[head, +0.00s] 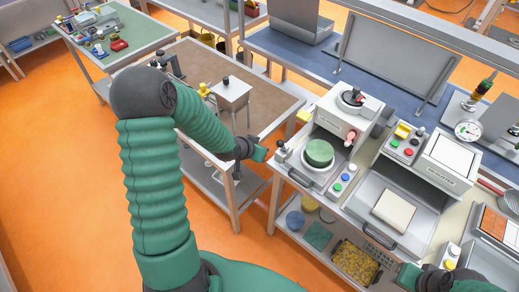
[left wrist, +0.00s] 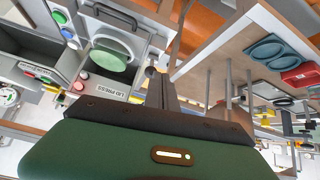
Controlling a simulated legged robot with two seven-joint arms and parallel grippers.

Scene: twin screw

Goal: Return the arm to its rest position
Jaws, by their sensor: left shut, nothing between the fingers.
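My left arm (head: 155,190) is green and ribbed. It rises from the bottom, bends at a dark elbow and reaches right. My left gripper (head: 260,153) is over the gap between the brown-topped table and the machine bench, left of the press with the round green disc (head: 319,152). In the left wrist view its dark fingers (left wrist: 160,84) are together with nothing between them. The disc also shows there, upside down (left wrist: 108,60). My right gripper (head: 408,277) is at the bottom right, in front of the bench; its fingers are too small to read.
The brown-topped table (head: 200,62) has a small metal stand (head: 232,93) on it. The bench holds the press, button boxes and a second machine (head: 395,207). A yellow-filled basket (head: 356,262) sits on its lower shelf. Orange floor (head: 50,150) is clear at the left.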

